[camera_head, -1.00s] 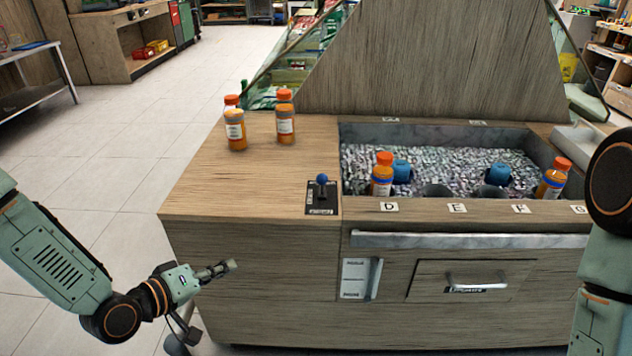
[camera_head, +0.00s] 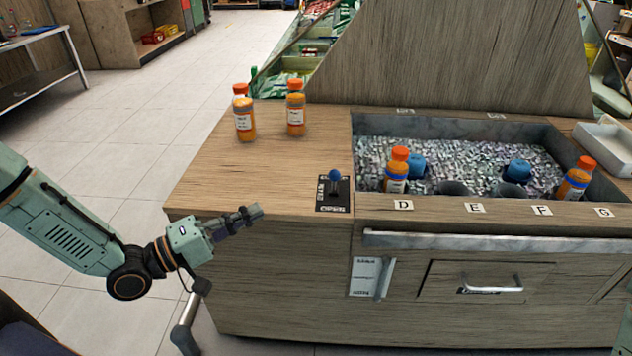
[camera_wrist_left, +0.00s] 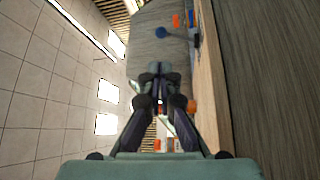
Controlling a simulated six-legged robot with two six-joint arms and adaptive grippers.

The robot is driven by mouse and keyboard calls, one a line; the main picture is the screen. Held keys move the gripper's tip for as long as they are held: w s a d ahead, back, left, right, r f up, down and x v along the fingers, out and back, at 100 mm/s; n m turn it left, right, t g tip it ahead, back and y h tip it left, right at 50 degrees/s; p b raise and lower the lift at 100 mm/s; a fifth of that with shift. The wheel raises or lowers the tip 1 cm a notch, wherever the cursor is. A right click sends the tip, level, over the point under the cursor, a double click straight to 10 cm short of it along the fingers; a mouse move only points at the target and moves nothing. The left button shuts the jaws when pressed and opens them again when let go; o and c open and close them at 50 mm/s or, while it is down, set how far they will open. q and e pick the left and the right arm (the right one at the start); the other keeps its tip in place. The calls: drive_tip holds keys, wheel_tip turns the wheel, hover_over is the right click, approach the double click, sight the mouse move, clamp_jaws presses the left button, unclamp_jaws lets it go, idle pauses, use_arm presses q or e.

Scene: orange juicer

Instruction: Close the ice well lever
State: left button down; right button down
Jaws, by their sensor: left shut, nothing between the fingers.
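The lever with a blue ball knob (camera_head: 334,176) stands on a black labelled plate (camera_head: 333,207) on the wooden counter top, left of the ice well (camera_head: 450,125). The knob also shows in the left wrist view (camera_wrist_left: 161,32), above the fingertips. My left gripper (camera_head: 257,210) is shut and empty, at the counter's front edge, left of the lever and apart from it. Its closed fingers (camera_wrist_left: 156,70) also show in the left wrist view. My right gripper is out of view.
Two orange bottles (camera_head: 296,116) (camera_head: 244,120) stand on the counter behind the lever. More bottles (camera_head: 397,170) and blue caps (camera_head: 518,170) sit in the ice well. A vertical handle (camera_head: 384,279) and a drawer handle (camera_head: 492,288) jut from the front. The counter top around the lever is clear.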

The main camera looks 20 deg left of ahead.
use_arm(q)
drive_tip(key=shift+w+d+f, duration=0.1)
drive_tip(key=shift+w, duration=0.1)
drive_tip(key=b, duration=0.7)
approach(334, 182)
drive_tip(key=w+d+r, duration=0.2)
drive_tip(key=d, duration=0.1)
drive_tip(key=shift+w+r, duration=0.25)
drive_tip(key=shift+r, duration=0.1)
drive_tip(key=shift+w+d+r, duration=0.2)
drive_tip(key=shift+w+d, duration=0.2)
drive_tip(key=shift+w, duration=0.15)
drive_tip(key=shift+w+a+r+p, duration=0.15)
drive_tip(key=shift+r+p, duration=0.1)
drive_tip(key=shift+p, duration=0.3)
drive_tip(key=shift+n, duration=0.3)
